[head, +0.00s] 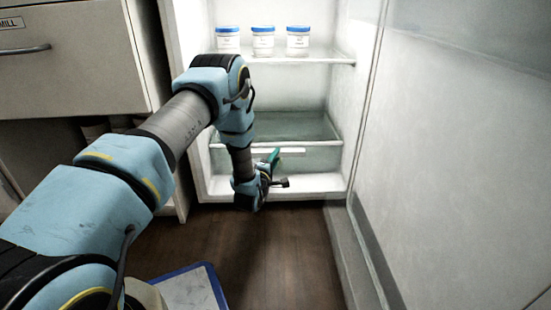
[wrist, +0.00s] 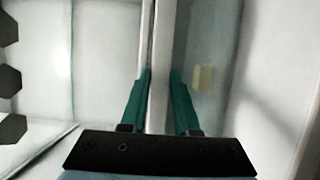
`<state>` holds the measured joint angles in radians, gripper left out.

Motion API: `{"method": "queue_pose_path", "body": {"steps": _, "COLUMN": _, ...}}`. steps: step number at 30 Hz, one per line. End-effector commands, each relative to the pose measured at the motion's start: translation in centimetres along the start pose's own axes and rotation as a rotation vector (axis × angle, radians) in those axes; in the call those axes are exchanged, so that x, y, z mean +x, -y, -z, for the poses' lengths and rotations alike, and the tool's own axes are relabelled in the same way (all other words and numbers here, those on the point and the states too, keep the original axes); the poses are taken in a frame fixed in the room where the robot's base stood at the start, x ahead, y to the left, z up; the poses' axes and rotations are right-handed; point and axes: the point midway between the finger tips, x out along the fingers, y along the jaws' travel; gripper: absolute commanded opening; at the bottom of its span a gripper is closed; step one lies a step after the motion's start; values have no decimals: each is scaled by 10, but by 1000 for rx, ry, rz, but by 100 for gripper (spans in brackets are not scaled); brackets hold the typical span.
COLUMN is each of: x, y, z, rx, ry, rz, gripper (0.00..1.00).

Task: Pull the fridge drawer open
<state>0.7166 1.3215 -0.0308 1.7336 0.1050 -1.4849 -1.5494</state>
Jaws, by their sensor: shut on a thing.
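The fridge drawer (head: 322,158) is a clear bin with a pale front rim, low inside the open fridge. It sits within the fridge walls in the head view. My gripper (head: 275,157) is at the left part of the drawer front, its green fingertips at the rim. In the wrist view, the green fingers of my gripper (wrist: 160,85) stand on both sides of a pale upright strip of the drawer front (wrist: 159,60) and are shut on it. The wrist partly hides the drawer's left side.
Several lidded jars, including a white jar (head: 263,41), stand on the shelf (head: 310,58) above the drawer. The open fridge door (head: 455,160) is on the right. A cabinet (head: 70,75) stands on the left.

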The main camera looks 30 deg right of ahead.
Motion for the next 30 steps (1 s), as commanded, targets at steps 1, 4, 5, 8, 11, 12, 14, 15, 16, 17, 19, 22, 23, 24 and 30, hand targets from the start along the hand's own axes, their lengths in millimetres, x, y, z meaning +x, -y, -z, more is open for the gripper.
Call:
{"method": "queue_pose_path", "body": {"steps": 1, "x": -2, "y": 5, "z": 0, "rx": -2, "ry": 0, "rz": 10, "gripper": 0}}
{"method": "queue_pose_path", "body": {"steps": 4, "x": -2, "y": 5, "z": 0, "rx": -2, "ry": 0, "rz": 11, "gripper": 0}}
{"method": "queue_pose_path", "body": {"steps": 5, "x": -2, "y": 5, "z": 0, "rx": -2, "ry": 0, "rz": 11, "gripper": 0}}
{"method": "queue_pose_path", "body": {"steps": 8, "x": -2, "y": 6, "z": 0, "rx": -2, "ry": 0, "rz": 12, "gripper": 0}}
{"method": "queue_pose_path", "body": {"steps": 11, "x": -2, "y": 6, "z": 0, "rx": -2, "ry": 0, "rz": 13, "gripper": 0}}
{"method": "queue_pose_path", "body": {"steps": 12, "x": -2, "y": 6, "z": 0, "rx": -2, "ry": 0, "rz": 13, "gripper": 0}}
{"method": "queue_pose_path", "body": {"steps": 14, "x": -2, "y": 6, "z": 0, "rx": -2, "ry": 0, "rz": 13, "gripper": 0}}
{"method": "queue_pose_path", "body": {"steps": 15, "x": -2, "y": 6, "z": 0, "rx": -3, "ry": 0, "rz": 14, "gripper": 0}}
{"method": "queue_pose_path", "body": {"steps": 16, "x": -2, "y": 6, "z": 0, "rx": -3, "ry": 0, "rz": 14, "gripper": 0}}
{"method": "queue_pose_path", "body": {"steps": 17, "x": -2, "y": 6, "z": 0, "rx": -3, "ry": -1, "rz": 14, "gripper": 0}}
{"method": "queue_pose_path", "body": {"steps": 19, "x": -3, "y": 7, "z": 0, "rx": -3, "ry": -1, "rz": 15, "gripper": 0}}
{"method": "queue_pose_path", "body": {"steps": 22, "x": -3, "y": 7, "z": 0, "rx": -3, "ry": -1, "rz": 15, "gripper": 0}}
{"method": "queue_pose_path", "body": {"steps": 23, "x": -4, "y": 7, "z": 0, "rx": -3, "ry": -1, "rz": 16, "gripper": 0}}
{"method": "queue_pose_path", "body": {"steps": 24, "x": -5, "y": 7, "z": -1, "rx": -3, "ry": -1, "rz": 16, "gripper": 0}}
{"method": "queue_pose_path", "body": {"steps": 30, "x": -21, "y": 4, "z": -7, "rx": -5, "ry": -1, "rz": 20, "gripper": 0}}
